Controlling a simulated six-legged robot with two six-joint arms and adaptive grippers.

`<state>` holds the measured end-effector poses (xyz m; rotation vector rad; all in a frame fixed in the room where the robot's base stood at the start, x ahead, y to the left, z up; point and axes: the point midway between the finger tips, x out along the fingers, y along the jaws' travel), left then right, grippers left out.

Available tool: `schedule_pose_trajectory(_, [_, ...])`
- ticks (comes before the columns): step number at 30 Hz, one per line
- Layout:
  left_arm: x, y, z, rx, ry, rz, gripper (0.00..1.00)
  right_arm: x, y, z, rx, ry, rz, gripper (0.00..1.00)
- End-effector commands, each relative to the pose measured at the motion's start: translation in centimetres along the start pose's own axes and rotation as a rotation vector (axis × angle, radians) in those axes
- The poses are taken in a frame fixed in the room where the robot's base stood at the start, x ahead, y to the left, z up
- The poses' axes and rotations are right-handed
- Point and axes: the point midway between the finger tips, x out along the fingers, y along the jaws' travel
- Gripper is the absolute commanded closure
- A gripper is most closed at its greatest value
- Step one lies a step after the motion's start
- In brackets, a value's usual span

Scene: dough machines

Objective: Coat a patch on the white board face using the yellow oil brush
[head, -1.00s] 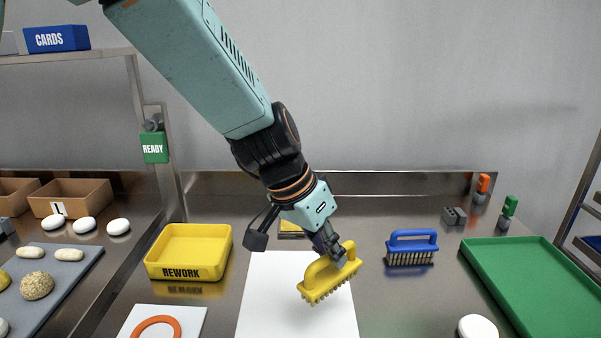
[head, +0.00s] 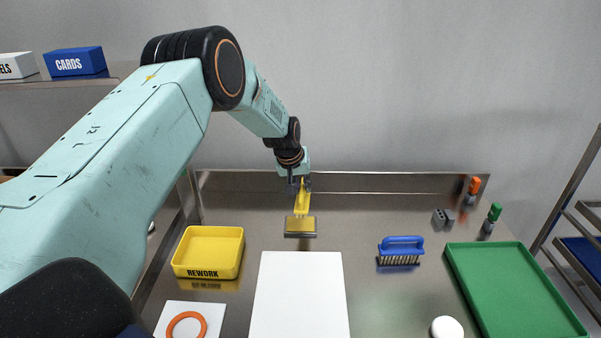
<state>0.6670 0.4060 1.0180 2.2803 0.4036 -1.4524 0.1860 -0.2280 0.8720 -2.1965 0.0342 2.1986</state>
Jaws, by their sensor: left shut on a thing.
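The white board (head: 298,295) lies flat on the metal table, its face bare and plain white. My left gripper (head: 301,184) is beyond the board's far edge, pointing down, shut on the yellow brush (head: 302,202). The brush is seen narrow, with its bristles hidden. Its lower end is at a small yellow pad with a dark edge (head: 300,227), just behind the board. I cannot tell whether brush and pad touch. My right gripper is out of view.
A yellow REWORK bin (head: 208,252) and a card with an orange ring (head: 187,322) stand left of the board. A blue brush (head: 401,250), a white round piece (head: 447,327) and a green tray (head: 515,292) lie right. My left arm covers the left side.

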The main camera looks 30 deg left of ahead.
Motion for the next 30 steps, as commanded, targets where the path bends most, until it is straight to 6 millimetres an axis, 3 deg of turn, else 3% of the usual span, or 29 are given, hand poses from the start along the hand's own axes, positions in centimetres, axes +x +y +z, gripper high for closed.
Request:
schedule_pose_trajectory(8, [0.8, -0.7, -0.2, -0.021, 0.003, -0.008, 1.00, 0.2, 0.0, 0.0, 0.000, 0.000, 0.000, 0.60])
schedule_pose_trajectory(24, [5.3, -1.5, 1.7, -0.018, 0.004, -0.007, 1.00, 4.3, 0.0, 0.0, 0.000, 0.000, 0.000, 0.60])
schedule_pose_trajectory(30, [5.9, -1.6, 1.9, -0.019, 0.004, -0.007, 1.00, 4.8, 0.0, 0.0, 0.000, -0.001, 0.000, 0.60])
